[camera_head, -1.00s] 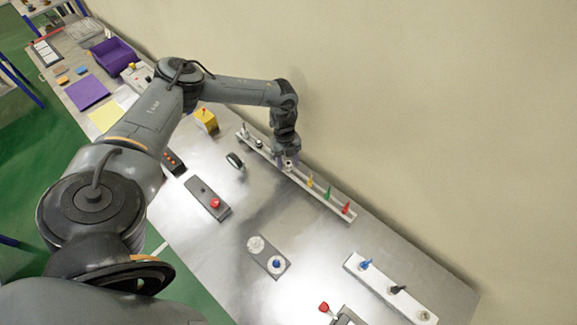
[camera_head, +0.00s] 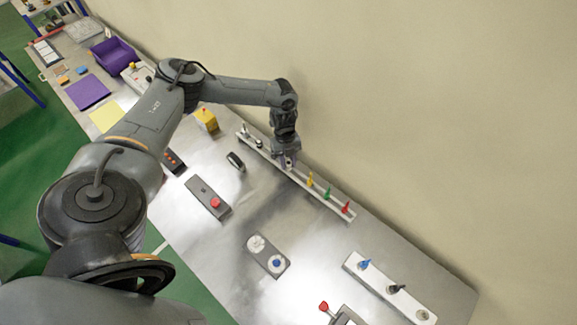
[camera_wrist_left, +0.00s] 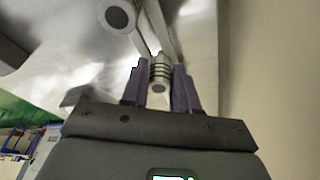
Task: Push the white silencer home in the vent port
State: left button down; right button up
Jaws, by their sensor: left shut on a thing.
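My left gripper (camera_head: 287,162) is over the long pale rail (camera_head: 300,179) near the wall. In the left wrist view its two purple-padded fingers (camera_wrist_left: 160,90) are shut on a pale grey ribbed piece (camera_wrist_left: 159,72), which looks like the white silencer. The fingers hold it from both sides. In the head view the gripper largely hides this piece, and I cannot tell whether it touches the rail. I cannot make out for certain which opening is the vent port. My right gripper is not in view.
Yellow (camera_head: 310,179), green (camera_head: 327,192) and red (camera_head: 347,207) pieces stand along the rail. A white block (camera_head: 378,284) with several fittings lies at lower right. A grey plate (camera_head: 267,254) with two round parts and a red-button box (camera_head: 205,195) lie on the bench, with clear metal between.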

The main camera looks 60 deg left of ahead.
aim_at(289, 163)
pick_arm(q)
jog(key=shift+r+p, duration=2.3)
jog(key=shift+r, duration=0.15)
